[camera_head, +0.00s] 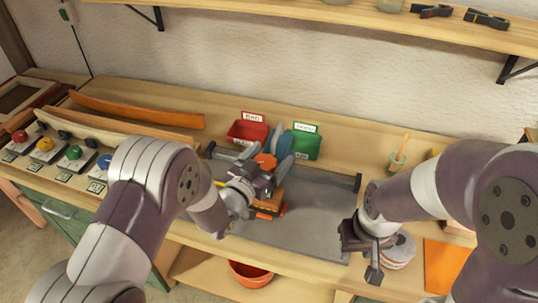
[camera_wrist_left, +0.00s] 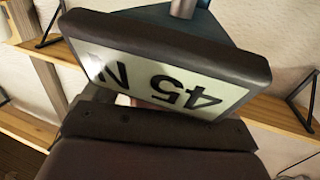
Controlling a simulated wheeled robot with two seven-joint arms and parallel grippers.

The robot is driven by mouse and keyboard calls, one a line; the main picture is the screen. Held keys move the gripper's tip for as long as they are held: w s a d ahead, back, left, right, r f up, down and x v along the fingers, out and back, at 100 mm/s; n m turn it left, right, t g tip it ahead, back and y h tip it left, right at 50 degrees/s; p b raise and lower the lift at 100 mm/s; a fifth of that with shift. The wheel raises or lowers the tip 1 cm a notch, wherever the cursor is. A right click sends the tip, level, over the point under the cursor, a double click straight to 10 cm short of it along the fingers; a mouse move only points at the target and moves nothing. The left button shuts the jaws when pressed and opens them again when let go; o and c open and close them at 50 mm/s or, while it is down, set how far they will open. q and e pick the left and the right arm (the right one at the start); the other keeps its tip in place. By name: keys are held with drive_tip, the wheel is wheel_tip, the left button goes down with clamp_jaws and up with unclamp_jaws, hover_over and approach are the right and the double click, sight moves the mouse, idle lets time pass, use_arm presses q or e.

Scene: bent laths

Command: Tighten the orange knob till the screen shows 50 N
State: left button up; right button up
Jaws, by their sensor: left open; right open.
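The orange knob (camera_head: 266,161) sits on top of a clamp device above the grey mat (camera_head: 305,215) in the head view. A screen (camera_wrist_left: 165,82) fills much of the left wrist view, upside down, and reads 45 N. My left gripper (camera_head: 260,180) is open, right at the device just below the knob in the picture. I cannot tell whether its fingers touch the knob, and the wrist view does not show the knob clearly.
A red bin (camera_head: 247,130) and a green bin (camera_head: 306,143) stand behind the device. Several coloured knobs with small screens, one blue (camera_head: 105,161), line the left bench. An orange bucket (camera_head: 250,274) is below the bench.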

use_arm(q)
drive_tip(key=c, duration=1)
drive_tip(key=shift+f+m+g+h+b, duration=0.1)
drive_tip(key=shift+m+g+h+b, duration=0.2)
drive_tip(key=shift+m+h+b, duration=0.15)
drive_tip(key=shift+d+m+g+h, duration=0.1)
drive_tip(key=shift+m+g+h, duration=0.2)
drive_tip(key=shift+h, duration=0.15)
drive_tip(key=o, duration=1)
